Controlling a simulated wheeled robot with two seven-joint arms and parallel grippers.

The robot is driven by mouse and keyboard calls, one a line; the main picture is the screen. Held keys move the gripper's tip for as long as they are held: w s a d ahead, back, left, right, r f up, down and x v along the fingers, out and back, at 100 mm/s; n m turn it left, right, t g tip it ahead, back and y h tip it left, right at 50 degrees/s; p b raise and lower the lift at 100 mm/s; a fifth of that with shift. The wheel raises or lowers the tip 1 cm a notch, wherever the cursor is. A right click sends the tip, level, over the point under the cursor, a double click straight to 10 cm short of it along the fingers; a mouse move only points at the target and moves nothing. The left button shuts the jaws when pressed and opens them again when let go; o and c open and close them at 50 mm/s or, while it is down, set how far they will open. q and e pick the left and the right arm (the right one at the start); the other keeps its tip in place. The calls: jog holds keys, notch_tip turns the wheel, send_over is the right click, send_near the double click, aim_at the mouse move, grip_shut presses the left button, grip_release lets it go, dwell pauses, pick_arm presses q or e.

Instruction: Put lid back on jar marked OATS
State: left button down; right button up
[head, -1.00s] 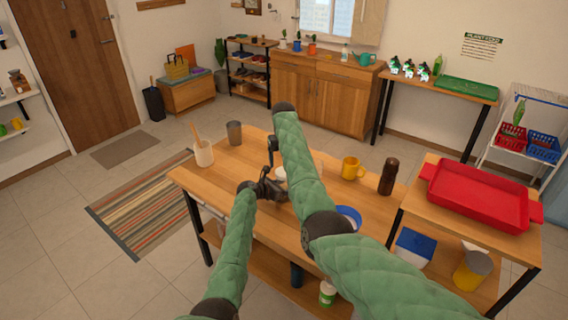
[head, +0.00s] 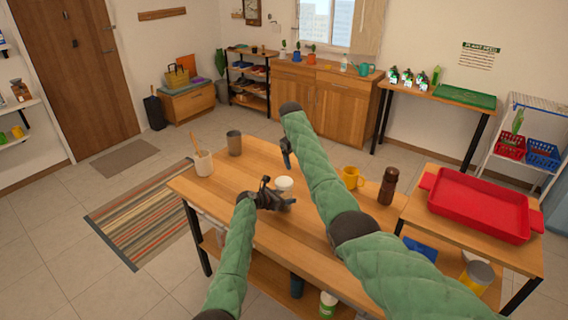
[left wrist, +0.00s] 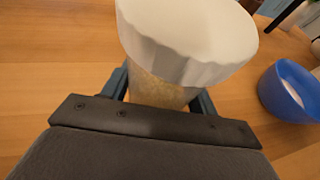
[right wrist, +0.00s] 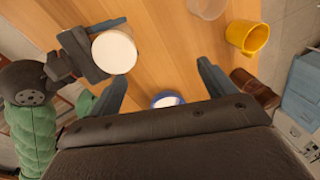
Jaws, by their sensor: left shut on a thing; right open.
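A clear jar with pale contents (left wrist: 158,90) stands between my left gripper's fingers, with a white lid (left wrist: 190,35) on its mouth. The lid also shows from above in the right wrist view (right wrist: 114,52) and in the head view (head: 285,183). I cannot tell whether the lid is fully seated. No OATS marking is visible. My left gripper (head: 280,198) is shut on the jar over the table. My right gripper (right wrist: 162,88) is open and empty, apart from the lid, which lies to the left of its fingers in the right wrist view.
The wooden table (head: 230,185) also holds a utensil cup (head: 203,162), a grey tumbler (head: 234,143), a yellow mug (head: 352,178), a brown bottle (head: 388,185) and a blue bowl (left wrist: 288,92). A red tray (head: 480,205) sits at right. The table's left part has free room.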

jog(key=n, duration=0.6)
jog(key=s+a+n, duration=0.1)
jog(key=n, duration=0.6)
jog(key=a+n, duration=0.1)
jog(key=n, duration=0.6)
jog(key=shift+s+a+f+y, duration=0.15)
jog(key=shift+f+y, duration=0.1)
jog(key=shift+y, duration=0.05)
jog(key=n, duration=0.4)
jog(key=a+n, duration=0.1)
jog(key=n, duration=0.1)
jog(key=shift+s+f+g, duration=0.1)
jog(key=shift+s+g, duration=0.15)
jog(key=shift+g, duration=0.05)
jog(key=n, duration=0.3)
jog(key=a+n, duration=0.1)
jog(key=n, duration=0.2)
jog(key=shift+s+y, duration=0.15)
jog(key=shift+y, duration=0.15)
jog(key=n, duration=0.7)
jog(key=shift+s+a, duration=0.2)
jog(key=shift+a, duration=0.15)
jog(key=n, duration=0.7)
jog(key=shift+s+a+y, duration=0.1)
jog(key=shift+a+y, duration=0.05)
jog(key=shift+y, duration=0.15)
jog(key=n, duration=0.6)
